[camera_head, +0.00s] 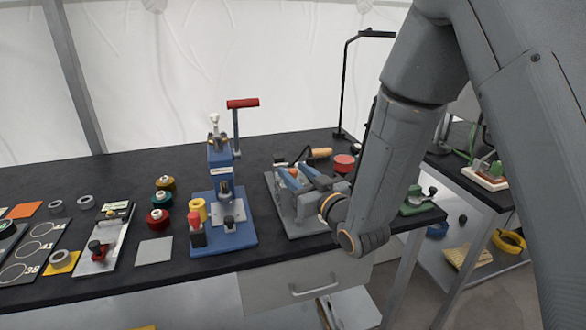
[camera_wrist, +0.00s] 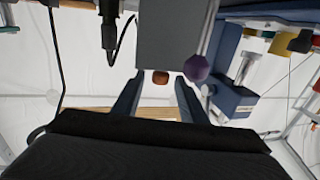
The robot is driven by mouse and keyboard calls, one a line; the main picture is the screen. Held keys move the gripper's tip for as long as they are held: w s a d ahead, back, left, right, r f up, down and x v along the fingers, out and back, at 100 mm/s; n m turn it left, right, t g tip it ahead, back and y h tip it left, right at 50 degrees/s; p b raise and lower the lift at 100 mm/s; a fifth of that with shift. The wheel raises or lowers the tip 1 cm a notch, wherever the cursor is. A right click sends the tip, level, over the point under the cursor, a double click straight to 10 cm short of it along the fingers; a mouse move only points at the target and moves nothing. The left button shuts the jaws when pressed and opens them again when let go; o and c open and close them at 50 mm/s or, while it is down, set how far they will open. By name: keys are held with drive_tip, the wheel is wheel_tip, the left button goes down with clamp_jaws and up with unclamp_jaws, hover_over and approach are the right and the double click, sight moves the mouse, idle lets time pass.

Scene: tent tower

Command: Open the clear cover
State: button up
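My gripper (camera_wrist: 159,80) shows in the wrist view with its two blue fingers apart. A small orange-brown knob (camera_wrist: 160,77) appears between the fingertips; I cannot tell whether either finger touches it. A grey flat panel (camera_wrist: 166,35) lies beyond the tips. In the head view my gripper (camera_head: 290,176) reaches over a grey bench device (camera_head: 307,229), with the orange knob (camera_head: 293,172) near its fingers. I cannot make out a clear cover in either view; my arm and gripper hide part of the device.
A blue press (camera_head: 222,235) with a red-handled lever (camera_head: 243,103) stands left of the device. A wooden handle (camera_head: 320,153) and red round item (camera_head: 344,163) lie behind it.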

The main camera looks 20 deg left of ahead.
drive_tip(key=shift+x, duration=0.8)
